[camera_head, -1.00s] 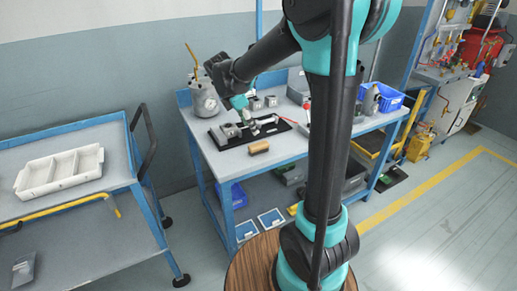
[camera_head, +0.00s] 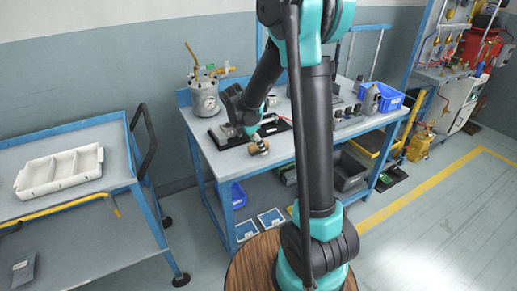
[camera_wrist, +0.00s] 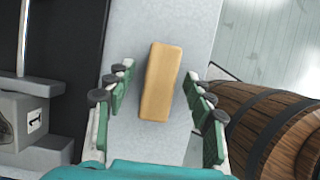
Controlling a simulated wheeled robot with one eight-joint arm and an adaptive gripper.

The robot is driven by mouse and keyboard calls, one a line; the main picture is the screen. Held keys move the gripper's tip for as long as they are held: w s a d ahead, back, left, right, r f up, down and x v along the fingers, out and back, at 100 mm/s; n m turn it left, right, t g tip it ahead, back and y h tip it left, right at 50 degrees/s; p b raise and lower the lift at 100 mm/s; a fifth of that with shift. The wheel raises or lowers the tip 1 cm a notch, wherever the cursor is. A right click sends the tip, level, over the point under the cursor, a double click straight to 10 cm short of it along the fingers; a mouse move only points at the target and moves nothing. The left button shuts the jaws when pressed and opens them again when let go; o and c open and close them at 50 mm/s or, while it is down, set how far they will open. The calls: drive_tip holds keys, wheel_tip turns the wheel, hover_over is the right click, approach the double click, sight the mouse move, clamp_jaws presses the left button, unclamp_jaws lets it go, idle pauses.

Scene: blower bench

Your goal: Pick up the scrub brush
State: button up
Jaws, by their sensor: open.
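The scrub brush shows as a plain tan, oblong block (camera_wrist: 160,82) on the grey bench top. In the head view the brush (camera_head: 250,149) lies near the bench's front edge, partly hidden by my gripper (camera_head: 260,147). In the wrist view my gripper (camera_wrist: 156,92) is open, with its green-padded fingers on either side of the block. There is a visible gap on each side, and nothing is held. The block's long side runs roughly along the fingers. I cannot tell exactly how high the fingertips are above the bench; bristles are not visible.
A black plate (camera_head: 222,136) with a metal fixture lies just behind the brush; a grey numbered block (camera_wrist: 28,122) sits there. A metal canister (camera_head: 205,98) stands at the back left, a blue bin (camera_head: 384,97) at the right. The front left bench corner (camera_head: 212,165) is clear.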

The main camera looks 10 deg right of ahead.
clamp_jaws()
idle(0.3)
wheel_tip(320, 180, up, 20)
idle(0.7)
